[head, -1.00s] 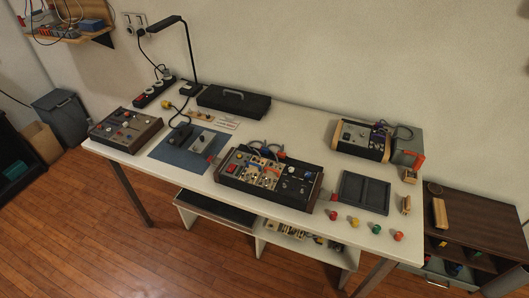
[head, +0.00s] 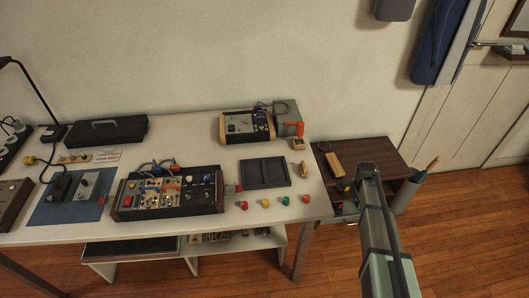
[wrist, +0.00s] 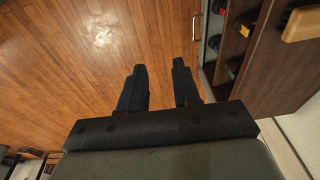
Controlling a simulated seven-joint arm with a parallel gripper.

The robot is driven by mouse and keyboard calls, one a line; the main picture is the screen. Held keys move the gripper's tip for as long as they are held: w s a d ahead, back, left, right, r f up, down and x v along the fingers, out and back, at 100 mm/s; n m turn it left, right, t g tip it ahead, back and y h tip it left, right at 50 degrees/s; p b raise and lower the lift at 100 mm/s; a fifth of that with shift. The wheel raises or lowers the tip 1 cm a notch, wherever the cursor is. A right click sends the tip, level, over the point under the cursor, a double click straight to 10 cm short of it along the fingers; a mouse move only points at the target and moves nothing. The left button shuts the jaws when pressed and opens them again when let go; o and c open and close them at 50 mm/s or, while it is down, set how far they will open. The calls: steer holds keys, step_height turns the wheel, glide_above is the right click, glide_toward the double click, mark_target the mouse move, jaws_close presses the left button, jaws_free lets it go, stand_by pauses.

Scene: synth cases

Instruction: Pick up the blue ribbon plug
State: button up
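My gripper (wrist: 159,72) is open in the wrist view, its two dark fingers apart with only wooden floor between them. In the head view my arm (head: 380,235) reaches up from the bottom right, beside the table's right end. I cannot single out the blue ribbon plug for certain. Small blue parts show on the open synth case (head: 168,193), whose panel carries coloured pieces and cables. Another synth case (head: 246,126) with wooden ends and a dark cable stands at the back right. My gripper is apart from both cases.
A dark tray (head: 264,173) and several coloured knobs, one of them yellow (head: 266,203), lie on the table's right part. A low brown shelf unit (head: 372,153) stands right of the table; its compartments (wrist: 237,45) show close to my gripper. A black case (head: 105,131) lies at the back.

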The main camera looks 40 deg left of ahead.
steer(key=w+a+r+m+t, duration=0.1)
steer(key=w+a+r, duration=0.2)
steer(key=a+r, duration=0.3)
steer(key=w+a+r+m+t+y, duration=0.1)
steer(key=w+a+r, duration=0.2)
steer(key=a+r, duration=0.25)
steer(key=w+a+r+m, duration=0.1)
steer(key=w+a+r, duration=0.2)
steer(key=a+r, duration=0.3)
steer(key=s+a+r+m+t+y, duration=0.1)
steer(key=a+r, duration=0.9)
steer(key=a, duration=0.3)
step_height(320, 180, up, 8)
steer(key=n+g+h, duration=0.1)
steer(key=n+g, duration=0.3)
steer(key=g, duration=0.1)
glide_above(157, 168)
steer(key=f, duration=0.8)
steer(key=shift+a+f, duration=0.25)
steer(key=shift+f, duration=0.05)
steer(key=shift+w+d+f, duration=0.1)
steer(key=shift+d+f, duration=0.05)
steer(key=shift+f, duration=1.15)
steer(key=shift+d+f, duration=0.1)
steer(key=shift+f, duration=1.2)
